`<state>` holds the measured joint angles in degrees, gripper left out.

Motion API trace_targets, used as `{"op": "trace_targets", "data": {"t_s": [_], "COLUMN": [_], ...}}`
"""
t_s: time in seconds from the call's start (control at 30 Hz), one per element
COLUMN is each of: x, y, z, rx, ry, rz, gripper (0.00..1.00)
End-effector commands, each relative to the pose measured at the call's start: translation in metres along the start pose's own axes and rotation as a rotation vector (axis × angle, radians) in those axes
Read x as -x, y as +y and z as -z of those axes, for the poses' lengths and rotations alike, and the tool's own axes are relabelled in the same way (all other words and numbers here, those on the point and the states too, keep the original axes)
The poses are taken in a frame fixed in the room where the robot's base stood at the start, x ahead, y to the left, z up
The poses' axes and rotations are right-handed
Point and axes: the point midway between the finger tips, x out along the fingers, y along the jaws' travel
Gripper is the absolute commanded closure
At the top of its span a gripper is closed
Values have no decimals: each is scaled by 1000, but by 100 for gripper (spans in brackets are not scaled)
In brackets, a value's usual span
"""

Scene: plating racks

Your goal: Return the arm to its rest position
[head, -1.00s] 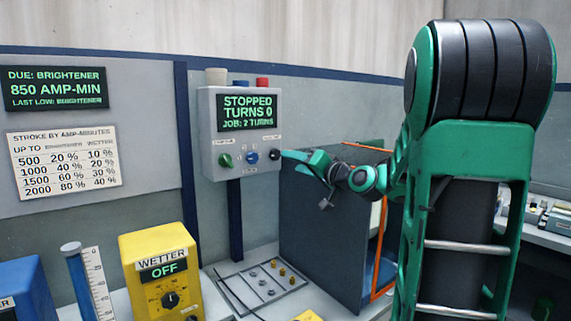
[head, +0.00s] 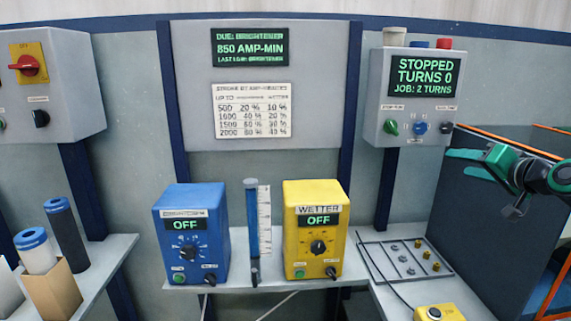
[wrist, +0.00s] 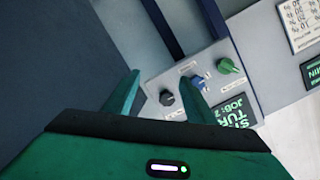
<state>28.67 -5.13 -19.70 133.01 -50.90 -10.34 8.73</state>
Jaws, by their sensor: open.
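My gripper (head: 458,162) is at the right in the head view, fingers pointing left, just below the lower right corner of the grey control box (head: 376,133). It is open, with nothing between its fingertips that I can see. In the wrist view the two green fingers (wrist: 160,85) are spread, and the box's black knob (wrist: 166,99) shows between them. I cannot tell for sure whether they touch it. The box's display (head: 424,77) reads STOPPED, TURNS 0, JOB: 2 TURNS. My arm reaches in from the right edge.
A large dark cabinet (head: 470,210) with orange edging stands behind and below my gripper. A blue unit (head: 190,215) and a yellow WETTER unit (head: 318,255), both OFF, stand on the shelf.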

Motion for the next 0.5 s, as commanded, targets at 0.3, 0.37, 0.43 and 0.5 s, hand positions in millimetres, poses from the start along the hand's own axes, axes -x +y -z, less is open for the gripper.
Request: {"op": "trace_targets", "data": {"t_s": [0.3,0.37,0.43,0.5], "x": [82,110,145,181], "y": [57,68,80,88], "z": [-151,-174,-199,-220], "rx": [143,149,148,136], "ry": [-517,-612,-719,-817], "rz": [-369,-443,-527,-605], "gripper": [50,50,50,50]}}
